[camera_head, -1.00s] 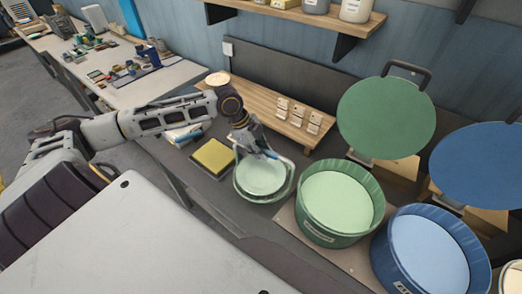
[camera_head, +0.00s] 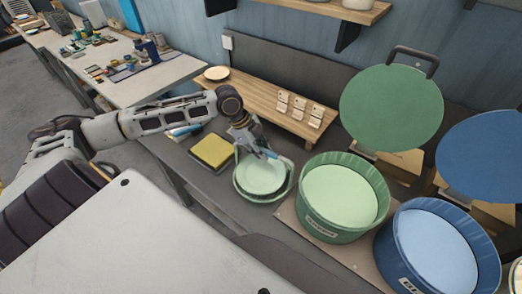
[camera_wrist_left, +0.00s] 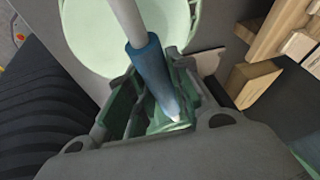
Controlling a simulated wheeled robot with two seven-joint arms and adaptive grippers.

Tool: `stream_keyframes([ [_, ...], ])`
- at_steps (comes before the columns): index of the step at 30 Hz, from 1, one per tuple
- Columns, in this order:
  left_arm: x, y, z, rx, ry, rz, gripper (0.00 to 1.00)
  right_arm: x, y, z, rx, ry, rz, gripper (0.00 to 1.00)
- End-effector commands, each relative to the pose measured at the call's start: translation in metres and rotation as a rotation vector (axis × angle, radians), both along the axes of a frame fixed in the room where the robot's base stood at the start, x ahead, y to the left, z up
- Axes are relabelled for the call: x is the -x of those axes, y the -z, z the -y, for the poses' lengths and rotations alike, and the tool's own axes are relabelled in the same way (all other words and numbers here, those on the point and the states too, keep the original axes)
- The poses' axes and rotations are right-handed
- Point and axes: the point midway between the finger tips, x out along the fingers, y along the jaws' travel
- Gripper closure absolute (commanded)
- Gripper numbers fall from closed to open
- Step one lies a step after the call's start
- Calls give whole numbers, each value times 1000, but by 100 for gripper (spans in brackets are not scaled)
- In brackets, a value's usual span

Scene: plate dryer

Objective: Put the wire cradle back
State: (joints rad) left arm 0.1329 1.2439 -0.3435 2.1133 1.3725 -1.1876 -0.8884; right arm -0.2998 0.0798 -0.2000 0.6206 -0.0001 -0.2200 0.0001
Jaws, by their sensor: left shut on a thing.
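My left gripper (camera_head: 264,151) is shut on a pale rod with a blue sleeve (camera_wrist_left: 150,65); the rod passes between the green fingers in the left wrist view. I cannot tell whether this rod belongs to the wire cradle; no separate cradle is clear in these frames. The gripper is above the far right part of a round dish (camera_head: 246,196) with a pale green surface inside (camera_head: 260,178). The fingertips hide part of that dish. I cannot tell whether the held thing touches it. My right gripper is not in view.
A green bucket (camera_head: 340,238) and a blue bucket (camera_head: 396,262) stand to the right, with round lids (camera_head: 392,108) raised behind. A yellow sponge (camera_head: 211,150) lies left of the dish. A wooden riser (camera_head: 262,100) with small tiles stands behind.

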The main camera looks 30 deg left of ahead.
Motion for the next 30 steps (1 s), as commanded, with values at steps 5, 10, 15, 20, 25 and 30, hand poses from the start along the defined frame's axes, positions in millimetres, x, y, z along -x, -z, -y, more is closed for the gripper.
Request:
stream_keyframes([
  [5, -1, 7, 0, 2, -1, 3, 100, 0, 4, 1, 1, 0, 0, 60],
  [10, -1, 14, 0, 1, 0, 3, 100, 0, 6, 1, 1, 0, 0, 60],
  [15, -1, 21, 0, 1, 0, 2, 100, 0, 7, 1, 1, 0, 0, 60],
  [20, -1, 25, 1, 1, -1, 2, 100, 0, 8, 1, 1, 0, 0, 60],
  [25, -1, 26, 1, 2, 1, 2, 100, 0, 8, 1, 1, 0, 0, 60],
  [30, -1, 26, 1, 2, 0, 3, 100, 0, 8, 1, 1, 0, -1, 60],
])
